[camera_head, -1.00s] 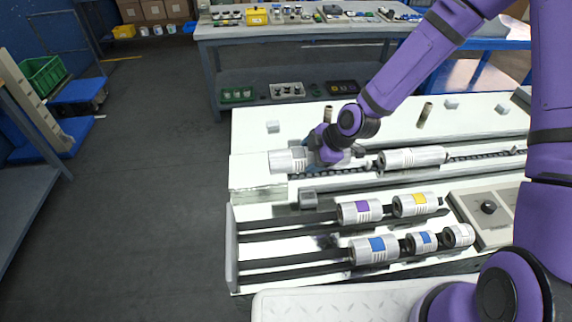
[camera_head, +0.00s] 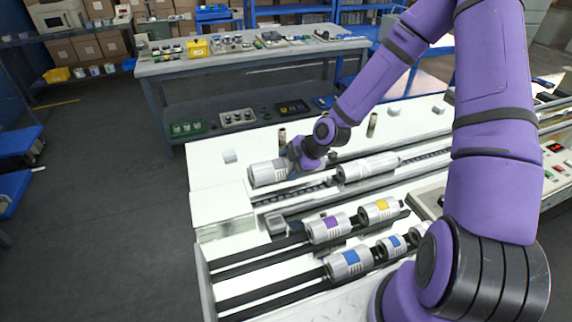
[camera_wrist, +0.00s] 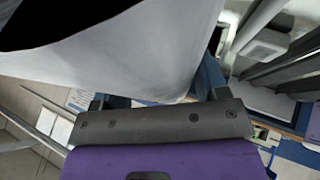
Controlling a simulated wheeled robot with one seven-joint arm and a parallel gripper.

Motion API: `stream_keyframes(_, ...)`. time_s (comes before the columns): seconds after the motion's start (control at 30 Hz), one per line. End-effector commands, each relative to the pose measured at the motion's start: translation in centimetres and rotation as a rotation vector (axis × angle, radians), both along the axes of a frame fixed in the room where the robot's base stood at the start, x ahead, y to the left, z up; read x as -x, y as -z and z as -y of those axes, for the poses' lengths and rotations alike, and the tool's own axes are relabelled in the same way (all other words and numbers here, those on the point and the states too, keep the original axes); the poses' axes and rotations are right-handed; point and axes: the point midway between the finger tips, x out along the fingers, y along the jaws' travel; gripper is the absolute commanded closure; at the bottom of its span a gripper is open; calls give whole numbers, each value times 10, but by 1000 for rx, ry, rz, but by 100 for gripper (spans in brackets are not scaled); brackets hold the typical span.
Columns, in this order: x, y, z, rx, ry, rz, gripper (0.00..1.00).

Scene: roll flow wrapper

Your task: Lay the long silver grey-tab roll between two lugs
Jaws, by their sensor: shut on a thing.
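My gripper (camera_head: 300,158) is shut on a silver roll (camera_head: 268,174) above the left end of the chain track (camera_head: 290,190). The roll lies roughly lengthwise along the track, partly hidden behind the gripper; its tab colour is not visible. In the wrist view the roll's pale curved side (camera_wrist: 130,55) fills the upper left, in front of my gripper (camera_wrist: 160,115). Another long silver roll (camera_head: 367,168) lies on the chain to the right. Whether the held roll touches the chain, and the lugs around it, I cannot tell.
In front, dark rails hold rolls with a purple label (camera_head: 328,229), a yellow label (camera_head: 379,211) and blue labels (camera_head: 348,263). A small grey block (camera_head: 276,225) stands near the chain's left end. Upright posts (camera_head: 372,124) stand behind the track. A control box (camera_head: 430,203) is at right.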

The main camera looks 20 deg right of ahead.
Motion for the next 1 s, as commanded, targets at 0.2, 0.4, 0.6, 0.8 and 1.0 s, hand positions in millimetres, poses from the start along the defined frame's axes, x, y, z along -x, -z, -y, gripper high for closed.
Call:
stream_keyframes(0.2, 0, 22, -1, -1, 1, -2, 91)
stream_keyframes(0.4, 0, 44, -1, -1, 0, -1, 91)
stream_keyframes(0.6, 0, 63, -1, -1, 0, -1, 91)
stream_keyframes(0.8, 0, 74, -1, 0, 0, -1, 91)
stream_keyframes(1.0, 0, 78, -1, 0, 0, -1, 91)
